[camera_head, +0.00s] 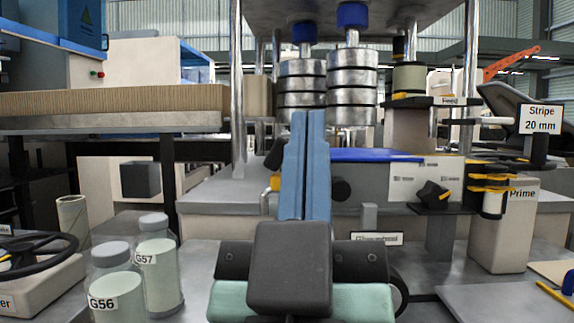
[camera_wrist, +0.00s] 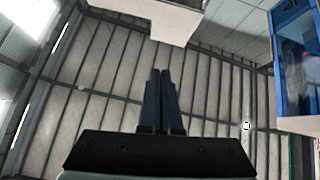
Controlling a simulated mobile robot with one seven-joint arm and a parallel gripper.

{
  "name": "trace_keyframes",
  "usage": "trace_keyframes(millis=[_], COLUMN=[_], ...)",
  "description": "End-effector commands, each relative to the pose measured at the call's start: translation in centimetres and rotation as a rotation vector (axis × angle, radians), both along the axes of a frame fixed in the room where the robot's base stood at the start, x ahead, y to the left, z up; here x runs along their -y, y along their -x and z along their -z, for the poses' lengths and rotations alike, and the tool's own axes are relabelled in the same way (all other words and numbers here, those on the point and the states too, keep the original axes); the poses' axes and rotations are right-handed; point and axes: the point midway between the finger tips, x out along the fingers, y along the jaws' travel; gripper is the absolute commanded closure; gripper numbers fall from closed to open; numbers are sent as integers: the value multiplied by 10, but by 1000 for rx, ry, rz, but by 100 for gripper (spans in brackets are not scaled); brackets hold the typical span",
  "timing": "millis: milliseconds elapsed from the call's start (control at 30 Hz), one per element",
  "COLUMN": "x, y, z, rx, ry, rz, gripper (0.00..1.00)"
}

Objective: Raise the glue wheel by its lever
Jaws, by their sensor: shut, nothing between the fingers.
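My gripper (camera_head: 308,114) stands upright in the middle of the head view, its blue fingers together with nothing between them. It hides part of the machine behind it. In the wrist view the shut fingers (camera_wrist: 160,72) point up at the ceiling and wall, with no task object near them. I cannot tell for sure which part is the glue wheel or its lever. At the right are a black knob with a yellow edge (camera_head: 433,194), a small pale cylinder between black-and-yellow holders (camera_head: 493,203), and a pale-ended horizontal rod (camera_head: 494,121).
Stacked metal rollers (camera_head: 352,85) hang behind my gripper between upright posts (camera_head: 237,90). A "Prime" box (camera_head: 505,235) and a "Stripe 20 mm" sign (camera_head: 541,119) stand right. Jars G56 (camera_head: 117,285) and G57 (camera_head: 158,270) and a black handwheel (camera_head: 40,255) are left.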

Motion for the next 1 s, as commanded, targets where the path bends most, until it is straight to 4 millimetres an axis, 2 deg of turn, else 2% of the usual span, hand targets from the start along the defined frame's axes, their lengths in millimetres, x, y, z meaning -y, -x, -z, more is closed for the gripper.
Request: trace_keyframes(millis=[67,200,333,500,733,1000], x=[2,6,6,-1,-19,-55], y=[-18,-46,-63,-76,-78,-60], z=[-5,8,23,42,66,92], rx=[-68,-197,-308,-436,-550,-555], ry=[68,237,429,721,1180,1767], rz=[102,310,487,689,910,1087], gripper=[100,100,100,100,100,100])
